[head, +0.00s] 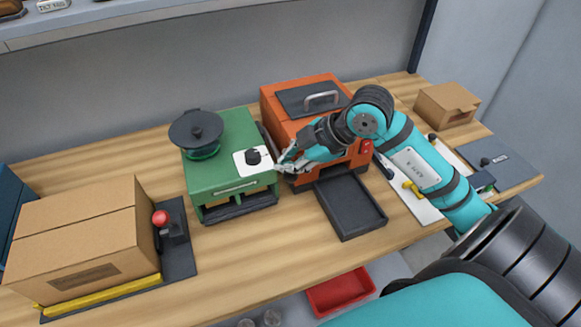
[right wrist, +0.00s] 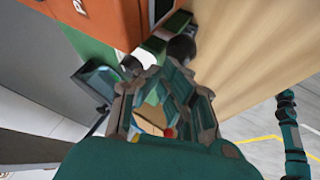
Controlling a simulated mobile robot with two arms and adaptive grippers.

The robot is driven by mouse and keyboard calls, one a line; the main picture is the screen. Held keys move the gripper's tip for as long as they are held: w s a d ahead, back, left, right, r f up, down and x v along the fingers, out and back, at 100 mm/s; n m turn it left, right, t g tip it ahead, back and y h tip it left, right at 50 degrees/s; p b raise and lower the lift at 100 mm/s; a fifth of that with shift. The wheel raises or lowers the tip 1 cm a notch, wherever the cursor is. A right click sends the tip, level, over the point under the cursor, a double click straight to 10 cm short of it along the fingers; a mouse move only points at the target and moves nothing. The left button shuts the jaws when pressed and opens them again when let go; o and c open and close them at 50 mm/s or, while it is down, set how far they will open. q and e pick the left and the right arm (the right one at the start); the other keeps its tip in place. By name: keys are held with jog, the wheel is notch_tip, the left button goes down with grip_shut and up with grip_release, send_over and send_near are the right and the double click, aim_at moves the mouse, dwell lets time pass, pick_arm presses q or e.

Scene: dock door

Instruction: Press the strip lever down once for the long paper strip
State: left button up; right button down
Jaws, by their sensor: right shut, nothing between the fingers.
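A green machine (head: 222,178) stands at the middle of the bench, with a dark lidded pot-like part (head: 196,130) on top and a black knob (head: 253,157) on a white plate. An orange machine (head: 300,92) stands to its right, with a red knob (head: 366,147) on its front right. I cannot tell for sure which part is the strip lever. My right gripper (head: 284,163) is shut and empty, beside the green machine's right front edge, near the black knob. In the right wrist view the gripper (right wrist: 168,88) is close to dark round knobs (right wrist: 181,48); contact is unclear. My left gripper is out of view.
A cardboard box (head: 85,240) and a red-ball lever (head: 160,218) are at the left. A dark tray (head: 350,208) lies before the orange machine. A small carton (head: 446,103) is at back right; a red bin (head: 340,290) is below the bench edge.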

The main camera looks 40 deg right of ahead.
aim_at(291, 175)
jog(key=shift+s+a+f+b, duration=0.1)
jog(key=shift+s+f+b, duration=0.05)
jog(key=shift+f+b, duration=0.8)
jog(key=shift+s+f+b, duration=0.15)
jog(key=shift+f+b, duration=0.5)
jog(key=shift+f, duration=0.5)
dwell(1.4)
dwell(0.5)
jog(key=shift+w+r+p, duration=0.25)
jog(key=shift+r+p, duration=1.2)
jog(key=shift+r, duration=0.1)
jog(key=shift+w+r+p, duration=0.2)
jog(key=shift+r+p, duration=1.25)
jog(key=shift+r, duration=0.1)
jog(key=r+p, duration=0.4)
jog(key=r, duration=0.1)
jog(key=shift+w+d+p, duration=0.2)
jog(key=shift+w+p, duration=0.1)
jog(key=shift+w, duration=0.1)
